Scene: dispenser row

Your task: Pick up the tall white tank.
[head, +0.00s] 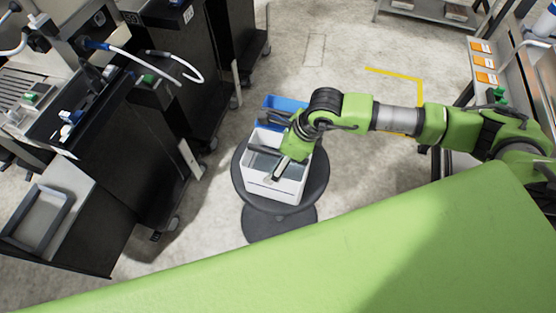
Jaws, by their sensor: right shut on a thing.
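The white tank (272,189), a box with an open top, is over the round dark table (321,170) in the middle of the head view. I cannot tell whether its base touches the table. My right gripper (281,167) comes in from the right, at the top of the tank, and is shut on it. The gripper and wrist hide part of the tank's right side and opening. My left gripper is not in view.
A blue container (286,104) is just behind the tank, partly hidden. Dark dispenser machines (150,120) with hoses stand at the left. A bench with orange labels (485,62) is at the right. The floor (340,65) behind the table is clear.

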